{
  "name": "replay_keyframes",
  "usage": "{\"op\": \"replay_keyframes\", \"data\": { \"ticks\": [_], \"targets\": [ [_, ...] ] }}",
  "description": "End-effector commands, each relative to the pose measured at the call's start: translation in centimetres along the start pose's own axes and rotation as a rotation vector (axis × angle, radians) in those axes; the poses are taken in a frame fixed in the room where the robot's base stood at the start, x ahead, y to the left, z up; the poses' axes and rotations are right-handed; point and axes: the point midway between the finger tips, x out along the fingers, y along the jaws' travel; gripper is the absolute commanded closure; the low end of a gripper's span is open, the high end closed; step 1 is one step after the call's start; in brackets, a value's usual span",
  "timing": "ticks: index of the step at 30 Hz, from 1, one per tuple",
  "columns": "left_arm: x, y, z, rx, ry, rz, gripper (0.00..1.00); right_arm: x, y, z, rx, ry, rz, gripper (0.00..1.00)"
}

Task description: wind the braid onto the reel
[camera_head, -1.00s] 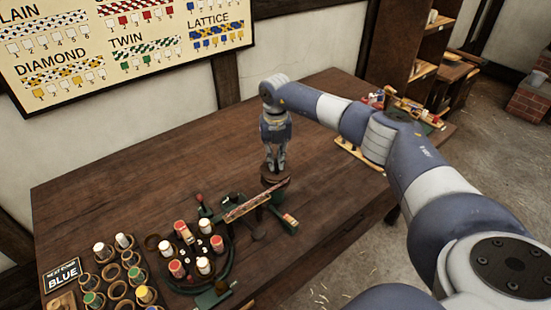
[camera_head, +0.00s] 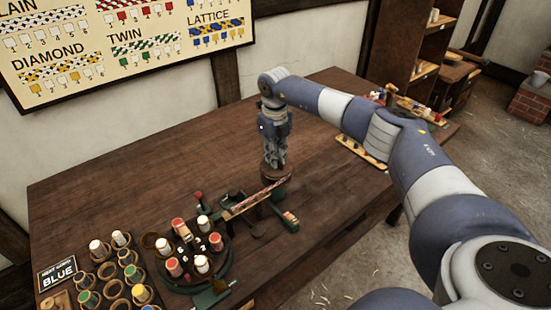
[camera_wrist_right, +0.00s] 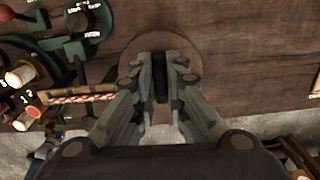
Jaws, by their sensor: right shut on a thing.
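The reel (camera_head: 276,176) is a round brown wooden piece on a green stand, near the front edge of the bench. It also shows in the right wrist view (camera_wrist_right: 187,52) as a round disc under the fingers. My right gripper (camera_head: 274,163) points straight down over the reel and is shut on a dark upright part at its centre, which looks like a handle or knob (camera_wrist_right: 160,75). The red-and-white braid (camera_head: 252,201) runs in a straight line from the braiding plate to the reel. The fingers partly hide the reel's top. My left gripper is not in view.
A round braiding plate (camera_head: 229,260) with several red and white bobbins stands left of the reel. A bobbin rack (camera_head: 115,288) and a "BLUE" sign (camera_head: 58,273) are at the left. The bench (camera_head: 140,190) is clear behind.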

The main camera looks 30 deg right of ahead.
Motion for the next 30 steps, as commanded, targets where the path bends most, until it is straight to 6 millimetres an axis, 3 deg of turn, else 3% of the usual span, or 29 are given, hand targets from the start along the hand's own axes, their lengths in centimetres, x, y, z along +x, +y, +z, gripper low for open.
{"op": "replay_keyframes", "data": {
  "ticks": [30],
  "targets": [
    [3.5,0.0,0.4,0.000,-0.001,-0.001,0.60,-0.1,0.5,-0.1,-0.965,-0.006,-0.003,1.00]
  ]
}}
